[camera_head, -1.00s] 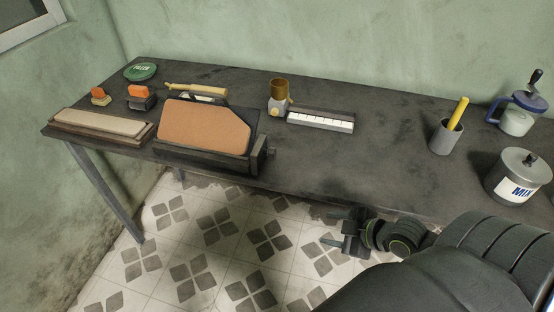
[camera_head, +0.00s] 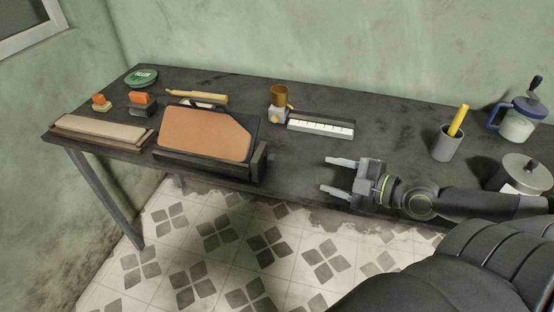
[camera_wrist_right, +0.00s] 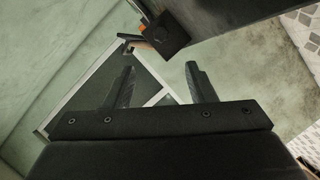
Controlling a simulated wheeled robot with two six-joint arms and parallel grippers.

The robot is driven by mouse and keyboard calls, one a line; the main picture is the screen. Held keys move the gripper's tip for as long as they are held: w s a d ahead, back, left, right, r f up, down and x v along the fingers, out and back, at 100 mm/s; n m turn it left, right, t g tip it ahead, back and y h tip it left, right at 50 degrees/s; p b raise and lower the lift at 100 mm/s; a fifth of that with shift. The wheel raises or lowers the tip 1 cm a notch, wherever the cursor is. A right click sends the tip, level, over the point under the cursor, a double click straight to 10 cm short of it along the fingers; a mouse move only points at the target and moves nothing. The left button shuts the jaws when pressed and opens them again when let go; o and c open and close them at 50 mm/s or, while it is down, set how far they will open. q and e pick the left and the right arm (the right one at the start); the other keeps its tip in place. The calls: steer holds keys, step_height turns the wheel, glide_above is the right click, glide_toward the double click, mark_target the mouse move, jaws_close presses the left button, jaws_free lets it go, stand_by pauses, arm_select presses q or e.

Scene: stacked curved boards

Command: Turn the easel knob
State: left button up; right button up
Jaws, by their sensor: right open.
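The easel (camera_head: 256,163) is a dark stand near the front edge of the table, holding a tilted orange-brown board (camera_head: 205,134). Its knob, at the easel's right side, is dark and hard to make out now. My right gripper (camera_head: 328,175) is open and empty, to the right of the easel near the table's front edge, its fingers pointing left toward the easel's side and apart from it. In the right wrist view the open fingers (camera_wrist_right: 160,85) have nothing between them. A dark block (camera_wrist_right: 166,35) lies beyond them, possibly the easel. My left gripper is not in view.
The table (camera_head: 385,140) bears a flat board stack (camera_head: 100,130), orange-topped tools (camera_head: 139,98), a green tin (camera_head: 141,77), an amber cup (camera_head: 280,96), a white-keyed strip (camera_head: 320,125), a grey cup (camera_head: 447,140) and a pot (camera_head: 525,172).

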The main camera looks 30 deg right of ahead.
mark_target(275, 161)
steer(key=shift+p+x, duration=0.85)
steer(key=shift+x, duration=0.9)
steer(key=p+x, duration=0.1)
steer(key=x, duration=0.2)
steer(key=p+x, duration=0.1)
steer(key=x, duration=0.3)
steer(key=p+x, duration=0.1)
steer(key=x, duration=0.3)
steer(key=shift+w+a+r+p, duration=0.1)
steer(key=shift+a+r+p, duration=0.15)
steer(key=shift+p, duration=0.05)
steer(key=shift+x, duration=0.75)
steer(key=shift+f, duration=0.15)
steer(key=c, duration=1)
